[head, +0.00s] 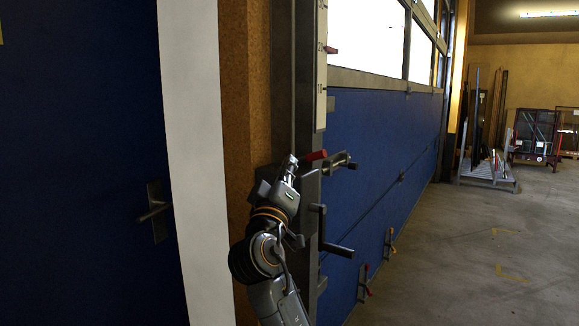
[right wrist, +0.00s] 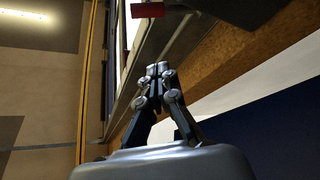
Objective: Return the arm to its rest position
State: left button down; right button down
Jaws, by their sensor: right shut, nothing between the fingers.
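My right arm rises from the bottom of the head view, and its gripper (head: 289,163) points up in front of the metal door post. In the right wrist view the fingers of the right gripper (right wrist: 157,70) meet at their tips, shut with nothing between them. A red handle (head: 313,156) shows just right of the gripper in the head view. A red part also shows above the fingertips in the right wrist view (right wrist: 147,10), apart from them. I cannot tell the exact gap. My left gripper is not in view.
A blue sectional door (head: 375,150) with windows stands right of the post. A dark lever (head: 337,249) and small clamps (head: 364,282) sit low beside it. A blue door with a handle (head: 153,214) is at left. Racks (head: 487,170) stand far back; the floor (head: 460,260) at right is clear.

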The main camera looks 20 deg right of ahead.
jog(key=shift+a, duration=0.1)
jog(key=w+a+f+n+g+y+p, duration=0.15)
jog(key=w+f+y, duration=0.25)
jog(key=f, duration=1)
jog(key=w+a+f+n+g+y, duration=0.1)
jog(key=w+f+n+y, duration=0.2)
jog(key=f, duration=1.1)
jog(key=s+f+g+y, duration=0.1)
jog(key=s+f+g, duration=0.15)
jog(key=f, duration=0.75)
jog(key=s+f+g+y, duration=0.1)
jog(key=s+f, duration=0.2)
jog(key=f, duration=0.7)
jog(key=s+f+g+y, duration=0.1)
jog(key=s+f+g, duration=0.15)
jog(key=f, duration=0.75)
jog(key=s+d+f+g+y+p, duration=0.15)
jog(key=s+f+g, duration=0.35)
jog(key=s+f, duration=1.75)
jog(key=s+d+f+m+g, duration=0.1)
jog(key=s+f, duration=0.2)
jog(key=s, duration=0.8)
jog(key=s+d+f+m+g, duration=0.1)
jog(key=s+f, duration=0.3)
jog(key=s, duration=0.8)
jog(key=s+d+f+m+g+p, duration=0.1)
jog(key=s+d+f+m+g, duration=0.1)
jog(key=s, duration=1)
jog(key=shift+f+g, duration=0.35)
jog(key=shift+f, duration=0.4)
